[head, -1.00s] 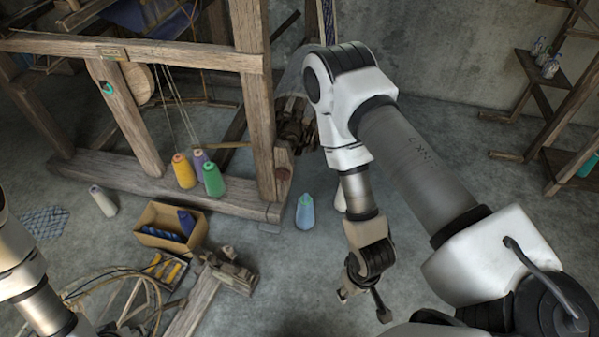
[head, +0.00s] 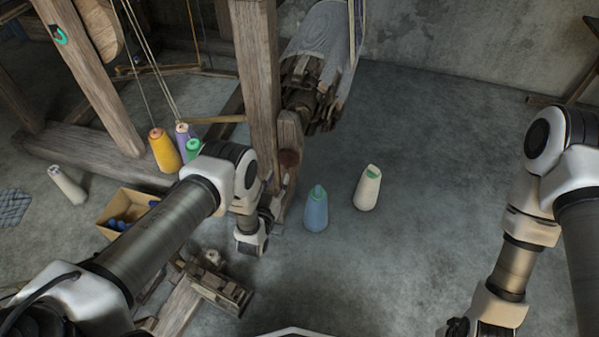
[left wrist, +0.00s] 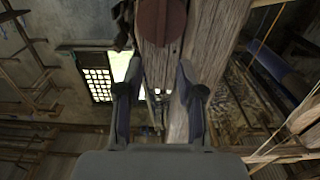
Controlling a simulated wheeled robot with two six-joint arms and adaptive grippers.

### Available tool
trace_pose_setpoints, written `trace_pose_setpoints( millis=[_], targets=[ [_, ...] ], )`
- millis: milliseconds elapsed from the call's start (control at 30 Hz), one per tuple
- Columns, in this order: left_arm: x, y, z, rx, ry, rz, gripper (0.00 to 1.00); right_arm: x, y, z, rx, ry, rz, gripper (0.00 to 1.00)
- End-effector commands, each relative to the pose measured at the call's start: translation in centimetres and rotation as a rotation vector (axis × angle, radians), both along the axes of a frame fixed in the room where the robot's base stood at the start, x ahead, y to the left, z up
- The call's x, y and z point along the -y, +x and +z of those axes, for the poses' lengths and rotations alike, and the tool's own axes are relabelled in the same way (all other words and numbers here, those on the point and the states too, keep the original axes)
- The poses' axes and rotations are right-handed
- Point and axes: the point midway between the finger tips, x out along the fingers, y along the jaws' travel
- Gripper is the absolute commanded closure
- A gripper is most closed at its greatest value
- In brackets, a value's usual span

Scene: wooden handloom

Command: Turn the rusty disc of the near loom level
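In the left wrist view the disc (left wrist: 162,20) is at the top centre against weathered wood, cut by the frame edge. My left gripper (left wrist: 156,75) is open and empty, its two dark fingers pointing towards the disc with a gap before it. In the head view my left gripper (head: 270,212) is just below the disc, partly hidden by my wrist. My right gripper (head: 462,328) is at the bottom edge, mostly cut off.
A blue cone (head: 316,210) and a white cone (head: 368,188) stand on the floor right of the post. Yellow (head: 165,150) and purple cones stand left, with a green one partly behind my left arm. A wooden stand (head: 215,285) is below.

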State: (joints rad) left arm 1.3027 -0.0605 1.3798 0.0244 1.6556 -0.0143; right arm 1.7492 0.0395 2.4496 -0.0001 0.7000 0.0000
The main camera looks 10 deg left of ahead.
Motion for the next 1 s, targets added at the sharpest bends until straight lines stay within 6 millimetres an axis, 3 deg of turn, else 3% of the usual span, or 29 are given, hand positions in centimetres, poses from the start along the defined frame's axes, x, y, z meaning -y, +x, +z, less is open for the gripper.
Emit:
trace_pose_setpoints(
  millis=[33, 167, 500, 800, 900, 1000],
  targets=[
    [0.0, -0.1, -0.8, -0.003, 0.000, 0.000, 0.62, 0.0, 0.0, -0.6, 0.000, 0.000, 0.000, 0.48],
    [0.1, 1.1, -0.7, -0.003, 0.000, 0.000, 0.62, 0.0, 0.0, -0.9, 0.001, 0.000, 0.000, 0.48],
    [0.2, 6.9, -0.8, -0.005, 0.000, 0.000, 0.62, 0.0, 0.0, -3.1, 0.000, 0.000, 0.000, 0.48],
    [0.3, 7.6, -0.5, -0.007, 0.000, 0.000, 0.62, 0.0, 0.0, -3.1, 0.001, 0.000, -0.001, 0.48],
    [0.3, 7.5, -0.5, -0.007, 0.000, 0.000, 0.98, 0.0, 0.0, -3.1, 0.000, 0.000, -0.001, 0.48],
    [0.3, 7.5, -0.5, -0.008, 0.000, 0.000, 1.00, 0.0, 0.0, -3.1, 0.000, 0.000, -0.001, 0.48]
  ],
)
